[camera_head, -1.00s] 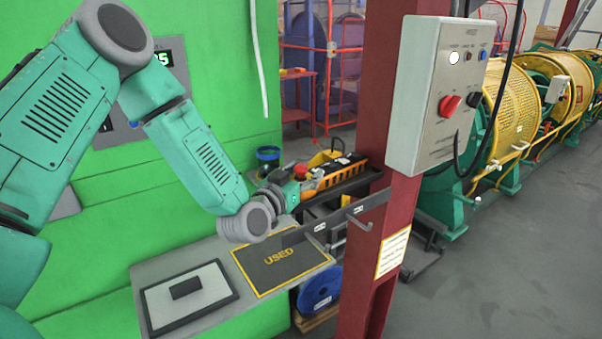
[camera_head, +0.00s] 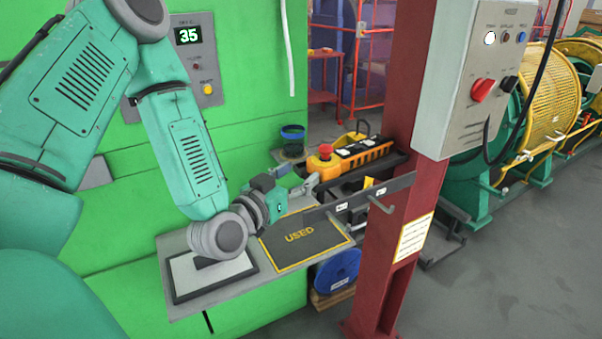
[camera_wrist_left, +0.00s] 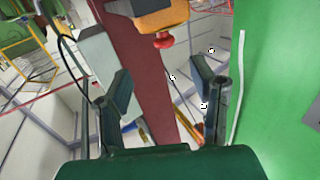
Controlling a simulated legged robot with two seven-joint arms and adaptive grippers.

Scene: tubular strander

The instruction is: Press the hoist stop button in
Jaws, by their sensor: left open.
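The hoist stop button is a red mushroom knob (camera_head: 325,149) on the near end of a yellow-orange hoist pendant (camera_head: 352,155), which lies on a dark shelf beside the red post. My left gripper (camera_head: 298,179) is open and empty, a little below and left of the button, apart from it. In the left wrist view the red button (camera_wrist_left: 163,41) hangs below the orange pendant end (camera_wrist_left: 160,17), ahead of the gap between my open left fingers (camera_wrist_left: 163,84). I cannot tell how far in the button sits. My right gripper is not in view.
Below my gripper is a bench with a "USED" mat (camera_head: 320,246). A blue cup (camera_head: 292,138) stands behind. The green machine wall (camera_head: 245,110) is left.

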